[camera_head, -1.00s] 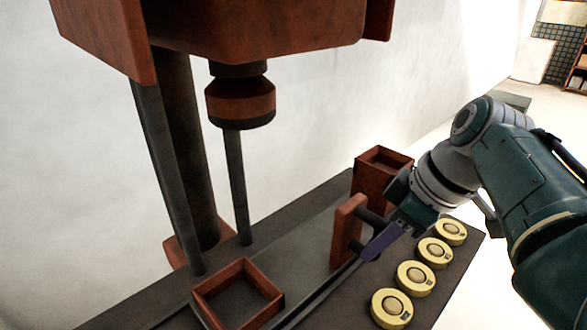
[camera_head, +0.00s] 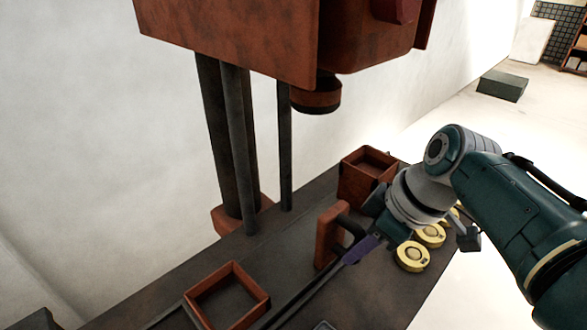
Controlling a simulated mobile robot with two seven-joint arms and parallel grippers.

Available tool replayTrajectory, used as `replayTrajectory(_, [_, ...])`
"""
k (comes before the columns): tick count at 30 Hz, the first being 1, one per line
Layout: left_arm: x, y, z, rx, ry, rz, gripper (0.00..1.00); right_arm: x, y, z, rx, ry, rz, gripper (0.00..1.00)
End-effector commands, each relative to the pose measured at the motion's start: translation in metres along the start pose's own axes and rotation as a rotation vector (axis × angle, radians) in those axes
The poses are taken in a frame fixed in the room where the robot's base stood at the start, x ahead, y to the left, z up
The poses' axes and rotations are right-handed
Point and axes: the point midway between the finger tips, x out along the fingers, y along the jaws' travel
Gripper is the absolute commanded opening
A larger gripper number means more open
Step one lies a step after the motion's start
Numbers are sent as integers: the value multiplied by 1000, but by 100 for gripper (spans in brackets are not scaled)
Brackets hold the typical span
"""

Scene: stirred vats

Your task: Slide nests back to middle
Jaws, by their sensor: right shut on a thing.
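Two open square reddish-brown nests show in the head view. The far nest (camera_head: 345,183) stands at the back right. Both look empty. Between them stands an upright reddish-brown handle plate (camera_head: 327,236) with a dark bar. My right gripper (camera_head: 362,249), with a purple finger, is shut on this handle from the right side. The exact contact is partly hidden by the gripper. My left gripper is not in view.
The press head (camera_head: 225,40) hangs above the bench, with a round-ended spindle (camera_head: 316,97) and upright rods (camera_head: 285,150) behind the nests. Yellow discs (camera_head: 411,257) lie along the bench's right side, partly behind my right arm. The bench (camera_head: 375,295) is mostly bare at front right.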

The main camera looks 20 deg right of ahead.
Motion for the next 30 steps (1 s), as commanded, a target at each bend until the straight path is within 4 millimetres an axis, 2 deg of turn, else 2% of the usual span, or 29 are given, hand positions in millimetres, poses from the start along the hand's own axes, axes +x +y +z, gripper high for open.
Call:
replayTrajectory(2, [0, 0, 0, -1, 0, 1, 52, 1, -1, 1, 1, -2, -3, 0])
replayTrajectory(3, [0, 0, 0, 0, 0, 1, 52, 1, -1, 1, 1, -2, -3, 26])
replayTrajectory(10, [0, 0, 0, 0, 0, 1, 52, 1, -1, 1, 0, -2, -2, 52])
replayTrajectory(20, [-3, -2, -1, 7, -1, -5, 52, -5, 0, 0, 0, -2, 0, 52])
replayTrajectory(23, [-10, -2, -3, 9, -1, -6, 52, -19, 1, 0, -1, -2, 2, 52])
replayTrajectory(30, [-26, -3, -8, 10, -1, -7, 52, -66, 1, 0, -1, -2, 3, 52])
